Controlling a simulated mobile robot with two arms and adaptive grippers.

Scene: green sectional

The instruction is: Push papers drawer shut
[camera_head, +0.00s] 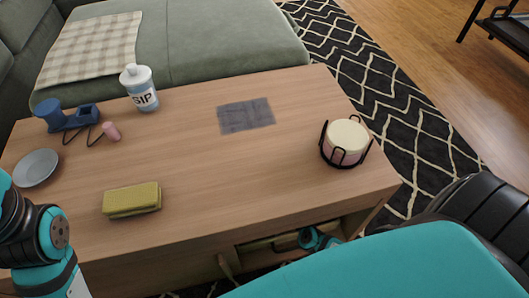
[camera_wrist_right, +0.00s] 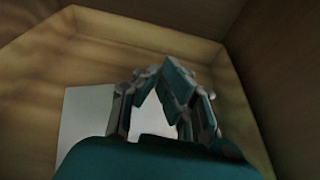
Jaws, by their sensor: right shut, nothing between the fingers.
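The wooden drawer (camera_head: 262,246) is at the front of the coffee table, partly visible under the tabletop edge in the head view. My right gripper (camera_head: 318,240) is low at the drawer, below the table's front edge. In the right wrist view the right gripper (camera_wrist_right: 160,74) has its fingertips together and holds nothing. It is over the inside of the drawer, whose light wooden walls (camera_wrist_right: 110,35) surround it. White paper (camera_wrist_right: 84,125) lies on the drawer floor, partly hidden by the gripper. My left arm shows at the left edge, but its gripper is out of view.
The coffee table (camera_head: 220,180) carries a yellow sponge (camera_head: 132,200), a grey plate (camera_head: 37,168), a blue object (camera_head: 65,117), a SIP bottle (camera_head: 139,88), a grey cloth (camera_head: 246,115) and a round container in a black holder (camera_head: 345,142). A green sofa (camera_head: 215,40) stands behind.

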